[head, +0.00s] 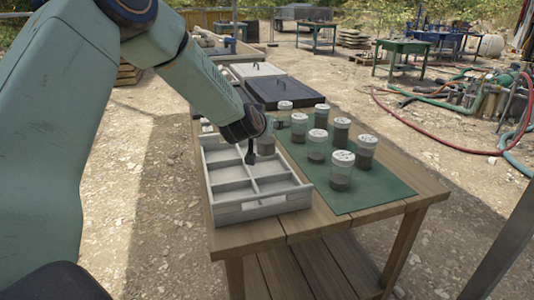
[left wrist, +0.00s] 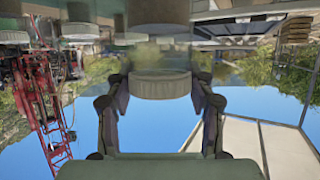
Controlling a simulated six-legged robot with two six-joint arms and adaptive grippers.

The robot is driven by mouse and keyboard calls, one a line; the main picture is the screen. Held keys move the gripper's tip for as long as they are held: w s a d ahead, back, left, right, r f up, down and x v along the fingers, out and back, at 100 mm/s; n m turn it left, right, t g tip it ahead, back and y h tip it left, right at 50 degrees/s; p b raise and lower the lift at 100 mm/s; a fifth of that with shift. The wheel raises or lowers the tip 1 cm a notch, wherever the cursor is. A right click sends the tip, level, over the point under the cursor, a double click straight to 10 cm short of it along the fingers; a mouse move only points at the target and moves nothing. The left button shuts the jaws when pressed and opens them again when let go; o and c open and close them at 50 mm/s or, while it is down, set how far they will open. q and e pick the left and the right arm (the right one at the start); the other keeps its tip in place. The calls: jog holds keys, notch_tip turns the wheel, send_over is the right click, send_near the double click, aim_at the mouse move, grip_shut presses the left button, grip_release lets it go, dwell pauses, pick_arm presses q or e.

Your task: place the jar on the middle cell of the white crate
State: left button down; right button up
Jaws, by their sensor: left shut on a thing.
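The white crate (head: 262,208) stands on the wooden table, divided into open cells. My left gripper (head: 265,142) is over the crate's right side, near the green mat. It is shut on a jar (head: 267,146), which is partly hidden behind the gripper in the head view. In the left wrist view the jar (left wrist: 160,52) sits between the two fingers of the gripper (left wrist: 160,100), its pale lid (left wrist: 160,86) towards the palm. I cannot tell the gap between jar and crate. The visible front cells look empty. My right gripper is not in view.
Several white-lidded jars (head: 317,148) with dark contents stand on the green mat (head: 365,188) right of the crate. A dark lidded case (head: 285,91) lies behind. The table's front edge (head: 330,230) is clear. Hoses (head: 430,119) lie on the ground at right.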

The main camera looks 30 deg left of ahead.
aim_at(267, 144)
pick_arm(q)
jog(key=shift+w+f, duration=0.2)
jog(key=shift+f, duration=0.6)
notch_tip(267, 144, down, 4)
jog(key=shift+s+r+b, duration=0.1)
jog(key=shift+b, duration=1.05)
jog(key=shift+f, duration=0.25)
jog(key=shift+f, duration=0.15)
jog(key=shift+c, duration=2.4)
grip_release()
